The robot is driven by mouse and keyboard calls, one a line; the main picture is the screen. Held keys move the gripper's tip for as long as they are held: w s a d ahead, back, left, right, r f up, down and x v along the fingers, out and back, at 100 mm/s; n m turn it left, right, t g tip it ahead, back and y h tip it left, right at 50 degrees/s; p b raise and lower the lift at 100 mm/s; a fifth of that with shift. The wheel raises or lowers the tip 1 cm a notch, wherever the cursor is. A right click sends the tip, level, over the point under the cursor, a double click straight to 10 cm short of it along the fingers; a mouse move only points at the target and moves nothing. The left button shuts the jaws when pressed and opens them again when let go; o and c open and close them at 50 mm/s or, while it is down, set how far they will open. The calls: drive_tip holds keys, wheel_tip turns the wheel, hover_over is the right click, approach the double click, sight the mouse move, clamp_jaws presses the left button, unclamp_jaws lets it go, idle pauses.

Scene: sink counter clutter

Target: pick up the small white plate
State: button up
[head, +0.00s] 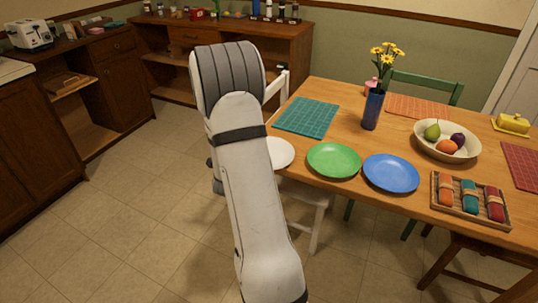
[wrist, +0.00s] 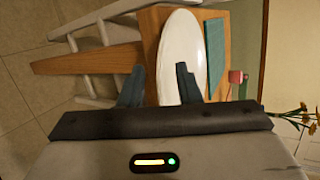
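The small white plate (head: 281,152) lies at the near left corner of the wooden table in the head view, its left part hidden behind my arm. In the wrist view the white plate (wrist: 181,50) shows as a tall oval just beyond the fingers. My gripper (wrist: 159,84) is open, with a gap between its two dark fingers. The plate's left rim shows in that gap, and the right finger overlaps the plate's face in the picture. I cannot tell whether either finger touches it. In the head view my gripper is hidden behind my arm.
A green plate (head: 334,160) and a blue plate (head: 391,173) lie to the right along the table's near edge. A teal placemat (head: 307,117) lies behind the white plate. A blue vase (head: 373,108) with yellow flowers stands farther back. A white chair (head: 306,196) is close by.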

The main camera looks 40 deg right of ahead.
drive_tip(key=shift+c, duration=0.5)
clamp_jaws()
drive_tip(key=shift+r, duration=0.15)
